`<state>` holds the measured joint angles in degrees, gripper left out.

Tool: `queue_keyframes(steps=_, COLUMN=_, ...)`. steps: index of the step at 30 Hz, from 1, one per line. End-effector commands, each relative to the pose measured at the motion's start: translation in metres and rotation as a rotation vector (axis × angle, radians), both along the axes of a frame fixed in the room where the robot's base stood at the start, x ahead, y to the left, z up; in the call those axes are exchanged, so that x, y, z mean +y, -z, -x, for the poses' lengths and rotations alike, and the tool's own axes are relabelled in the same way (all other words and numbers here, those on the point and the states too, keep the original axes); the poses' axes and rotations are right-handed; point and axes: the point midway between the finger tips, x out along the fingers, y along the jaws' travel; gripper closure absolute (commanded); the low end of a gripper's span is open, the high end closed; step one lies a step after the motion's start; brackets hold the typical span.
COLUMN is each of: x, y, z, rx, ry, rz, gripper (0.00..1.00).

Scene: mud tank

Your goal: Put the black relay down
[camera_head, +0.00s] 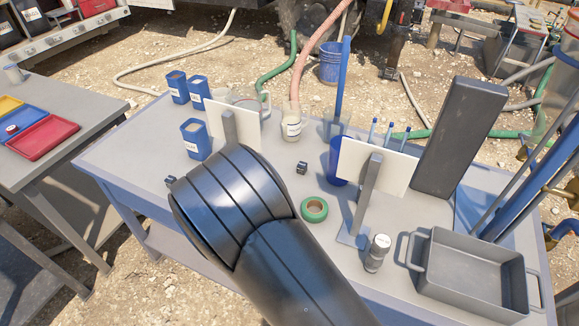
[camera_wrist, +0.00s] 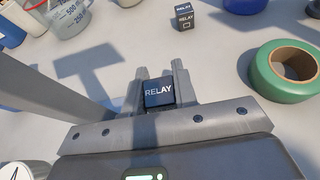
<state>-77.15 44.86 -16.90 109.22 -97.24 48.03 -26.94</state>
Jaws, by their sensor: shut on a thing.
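In the wrist view, my gripper (camera_wrist: 160,88) is shut on a small dark, near-black relay (camera_wrist: 159,93) with white "RELAY" lettering. Whether its underside touches the bench cannot be told. In the head view, my black arm hides the gripper and the held relay. A second dark relay (camera_wrist: 185,17) stands on the grey bench, ahead of and apart from the gripper. It also shows in the head view (camera_head: 302,167), between the white panels.
A green tape roll (camera_head: 314,209) lies right of the gripper; a measuring cup (camera_wrist: 68,18) stands ahead left. White panels (camera_head: 374,167), a bottle (camera_head: 377,252) and a grey tray (camera_head: 470,275) crowd the right. A small dark block (camera_head: 170,181) sits left of my arm. Bare bench (camera_head: 125,155) lies farther left.

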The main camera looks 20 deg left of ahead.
Motion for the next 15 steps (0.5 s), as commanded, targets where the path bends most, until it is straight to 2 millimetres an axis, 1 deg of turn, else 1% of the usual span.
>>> queue_keyframes(steps=1, x=-0.001, y=0.000, z=-0.016, rx=-0.002, ry=0.004, rz=0.001, gripper=0.96)
queue_keyframes(steps=9, x=-0.001, y=0.000, z=-0.087, rx=-0.001, ry=0.002, rz=0.002, gripper=0.96)
queue_keyframes(steps=12, x=-0.001, y=0.000, z=-0.105, rx=0.000, ry=0.001, rz=0.000, gripper=0.96)
queue_keyframes(steps=15, x=-0.001, y=0.000, z=-0.117, rx=-0.001, ry=0.001, rz=0.002, gripper=0.96)
